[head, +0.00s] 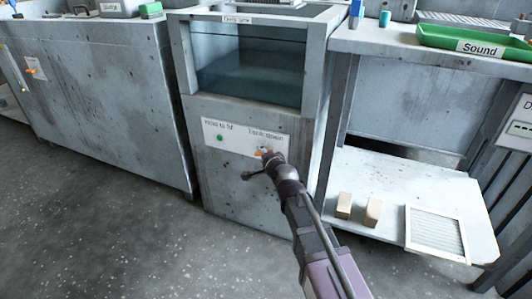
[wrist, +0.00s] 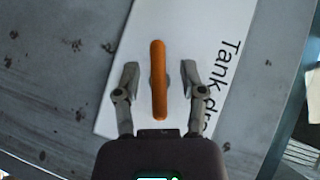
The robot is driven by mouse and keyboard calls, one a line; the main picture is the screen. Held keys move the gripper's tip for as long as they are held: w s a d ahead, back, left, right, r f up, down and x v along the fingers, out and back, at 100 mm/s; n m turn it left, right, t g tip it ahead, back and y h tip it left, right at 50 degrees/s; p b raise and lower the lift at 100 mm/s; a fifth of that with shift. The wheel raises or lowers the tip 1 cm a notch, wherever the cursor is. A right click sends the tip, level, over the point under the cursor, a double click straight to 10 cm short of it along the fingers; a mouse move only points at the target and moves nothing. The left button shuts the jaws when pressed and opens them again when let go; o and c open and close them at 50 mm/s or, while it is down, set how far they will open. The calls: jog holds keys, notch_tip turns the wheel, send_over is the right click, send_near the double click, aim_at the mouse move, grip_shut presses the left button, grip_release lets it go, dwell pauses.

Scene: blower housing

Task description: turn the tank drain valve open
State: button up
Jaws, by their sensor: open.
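The tank drain valve shows in the wrist view as an orange bar handle (wrist: 158,80) on a white label plate (wrist: 137,45) reading "Tank drain", the last part hidden by a finger. The handle stands between the two fingers of my gripper (wrist: 160,80), with a gap on each side. My gripper is open and holds nothing. In the head view my gripper (head: 262,168) is at the tank drain end of the plate on the cabinet front and hides most of the orange handle (head: 263,152).
A green button (head: 219,138) sits left on the same plate. A water tank (head: 250,75) is above. At right, a low shelf (head: 405,180) holds two tan blocks (head: 373,212) and a framed filter (head: 437,232).

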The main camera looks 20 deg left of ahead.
jog(key=shift+w, duration=0.1)
grip_shut()
jog(key=shift+w+a, duration=0.1)
jog(key=shift+w, duration=0.1)
jog(key=shift+s, duration=0.1)
dwell(0.4)
